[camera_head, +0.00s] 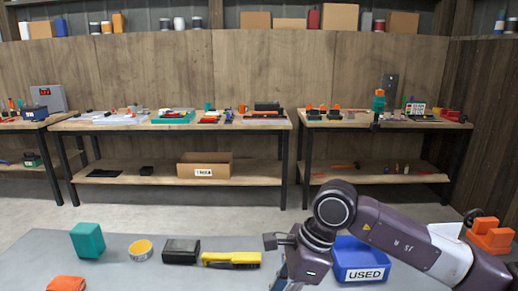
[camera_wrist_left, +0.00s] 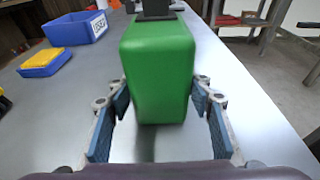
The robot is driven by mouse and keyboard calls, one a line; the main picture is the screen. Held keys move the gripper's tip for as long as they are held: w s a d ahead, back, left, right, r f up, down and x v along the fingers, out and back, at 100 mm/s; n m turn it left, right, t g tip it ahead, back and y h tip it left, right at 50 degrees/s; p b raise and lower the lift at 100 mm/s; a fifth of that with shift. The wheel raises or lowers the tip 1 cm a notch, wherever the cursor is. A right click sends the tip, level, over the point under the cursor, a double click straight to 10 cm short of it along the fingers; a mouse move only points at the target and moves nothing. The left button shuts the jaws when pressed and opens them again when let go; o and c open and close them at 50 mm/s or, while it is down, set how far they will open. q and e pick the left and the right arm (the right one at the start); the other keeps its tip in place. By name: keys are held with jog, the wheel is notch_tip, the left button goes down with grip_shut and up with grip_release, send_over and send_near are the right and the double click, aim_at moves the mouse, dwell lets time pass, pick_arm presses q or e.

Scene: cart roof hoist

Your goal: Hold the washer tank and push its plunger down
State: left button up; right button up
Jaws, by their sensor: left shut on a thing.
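The washer tank (camera_wrist_left: 158,75) is a green upright block with rounded edges in the left wrist view. A dark part (camera_wrist_left: 156,8), which looks like its plunger, stands on top and is cut off by the frame's upper edge. My left gripper (camera_wrist_left: 160,98) is shut on the tank, with one blue-padded finger on each side. The left gripper and the tank do not show in the head view. My right gripper (camera_head: 284,262) is low over the grey table in the head view; its fingers are too unclear to tell open from shut.
A blue bin labelled USED (camera_head: 362,270) stands beside my right arm. A teal block (camera_head: 87,241), a yellow roll (camera_head: 140,250), a black box (camera_head: 181,252) and a yellow tool (camera_head: 231,261) lie to the left. The left wrist view shows a blue-and-yellow sponge (camera_wrist_left: 46,62).

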jog(key=shift+d+f, duration=0.1)
jog(key=shift+f, duration=0.55)
dwell(0.4)
jog(key=shift+f, duration=0.85)
dwell(0.4)
jog(key=o, duration=1.2)
jog(key=shift+r, duration=0.1)
jog(key=shift+r, duration=0.1)
jog(key=v, duration=0.5)
jog(key=shift+d+r, duration=0.1)
jog(key=shift+r, duration=0.3)
